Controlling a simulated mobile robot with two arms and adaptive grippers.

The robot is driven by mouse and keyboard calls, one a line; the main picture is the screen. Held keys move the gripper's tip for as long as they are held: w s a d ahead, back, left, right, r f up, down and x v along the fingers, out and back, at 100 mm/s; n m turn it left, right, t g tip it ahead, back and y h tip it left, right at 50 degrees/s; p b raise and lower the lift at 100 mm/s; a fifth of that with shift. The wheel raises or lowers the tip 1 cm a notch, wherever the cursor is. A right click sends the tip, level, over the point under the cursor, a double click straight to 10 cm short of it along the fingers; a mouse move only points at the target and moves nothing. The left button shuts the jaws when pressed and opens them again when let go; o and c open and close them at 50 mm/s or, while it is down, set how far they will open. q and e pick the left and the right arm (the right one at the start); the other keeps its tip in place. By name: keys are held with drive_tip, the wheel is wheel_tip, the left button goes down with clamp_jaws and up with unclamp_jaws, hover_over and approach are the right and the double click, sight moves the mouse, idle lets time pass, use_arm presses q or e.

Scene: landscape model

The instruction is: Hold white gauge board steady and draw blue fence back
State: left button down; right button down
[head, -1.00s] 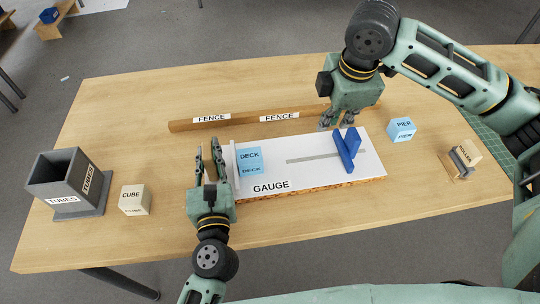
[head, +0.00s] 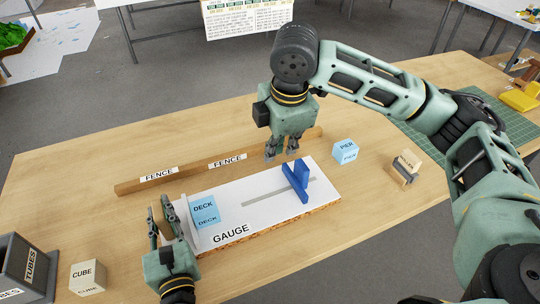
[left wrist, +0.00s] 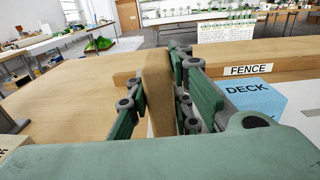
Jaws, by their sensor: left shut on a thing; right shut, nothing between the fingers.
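The white gauge board (head: 265,217), labelled GAUGE, lies on the table with a grey slot along it. The blue fence (head: 299,174) stands upright across the slot toward its right end. A light blue DECK block (head: 205,212) sits on the board beside the upright plate at its left end. My left gripper (head: 160,220) is shut on a brown upright piece at the board's left end; this wooden piece (left wrist: 157,85) shows between the fingers in the left wrist view. My right gripper (head: 281,156) is shut and empty just behind the blue fence; contact with it cannot be told.
A long wooden bar (head: 200,167) labelled FENCE lies behind the board. A blue PIER block (head: 346,151) and a small block on a stand (head: 405,168) are to the right. A CUBE block (head: 88,277) and grey TUBES box (head: 22,265) are at left.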

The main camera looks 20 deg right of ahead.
use_arm(q)
drive_tip(key=shift+f, duration=0.45)
drive_tip(key=c, duration=1.9)
unclamp_jaws()
drive_tip(key=shift+r, duration=0.1)
drive_tip(key=shift+c, duration=0.2)
drive_tip(key=o, duration=0.5)
drive_tip(key=shift+w, duration=0.1)
drive_tip(key=shift+c, duration=0.2)
drive_tip(key=shift+r, duration=0.1)
drive_tip(key=shift+s, duration=0.3)
drive_tip(key=s, duration=1.1)
drive_tip(key=shift+s+d, duration=0.15)
drive_tip(key=shift+s, duration=0.15)
